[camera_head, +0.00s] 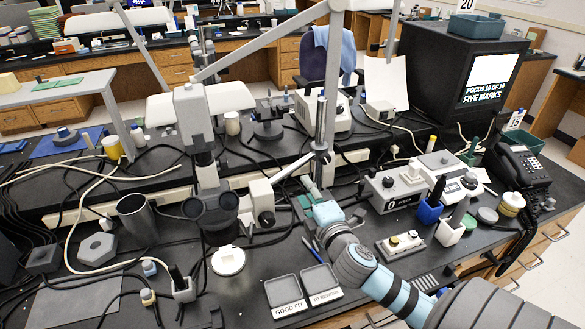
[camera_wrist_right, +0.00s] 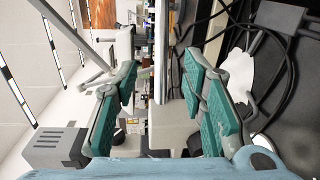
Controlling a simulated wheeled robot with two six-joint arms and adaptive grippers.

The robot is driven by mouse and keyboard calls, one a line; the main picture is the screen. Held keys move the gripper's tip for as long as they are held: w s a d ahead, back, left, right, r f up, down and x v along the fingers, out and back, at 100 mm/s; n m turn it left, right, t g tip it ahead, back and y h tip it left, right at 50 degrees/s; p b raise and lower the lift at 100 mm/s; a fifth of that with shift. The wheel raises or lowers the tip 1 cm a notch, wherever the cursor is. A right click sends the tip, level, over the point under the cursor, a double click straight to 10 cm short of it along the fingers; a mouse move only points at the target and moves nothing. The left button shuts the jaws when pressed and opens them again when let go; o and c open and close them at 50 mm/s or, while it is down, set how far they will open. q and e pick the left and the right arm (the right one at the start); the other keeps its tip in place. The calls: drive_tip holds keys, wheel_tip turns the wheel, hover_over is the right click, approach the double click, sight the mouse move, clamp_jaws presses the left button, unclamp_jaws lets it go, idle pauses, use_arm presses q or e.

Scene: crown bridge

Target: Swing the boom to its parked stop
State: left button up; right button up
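A stereo microscope (camera_head: 193,115) with dark round eyepieces hangs over the bench at centre left. A pale arm (camera_head: 292,172), which looks like the boom, runs between a chrome upright post (camera_head: 320,115) and the microscope side. My right gripper (camera_head: 312,195) is near the foot of this post, just right of the pale arm. In the right wrist view my right gripper (camera_wrist_right: 160,105) has its teal-padded fingers apart. A narrow grey bar (camera_wrist_right: 160,50) shows in the gap, apparently beyond the fingertips; I cannot tell whether it is touched. The parked stop is not identifiable. My left gripper is out of view.
A control box (camera_head: 398,187), blue holder (camera_head: 429,210) and telephone (camera_head: 520,166) stand at right. Cables cross the left bench. A black monitor (camera_head: 450,70) stands behind.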

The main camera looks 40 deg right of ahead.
sight(294, 170)
drive_tip(key=x, duration=1.2)
drive_tip(key=shift+f+b, duration=0.1)
drive_tip(key=shift+b, duration=0.25)
drive_tip(key=shift+c, duration=0.4)
drive_tip(key=shift+d, duration=0.1)
clamp_jaws()
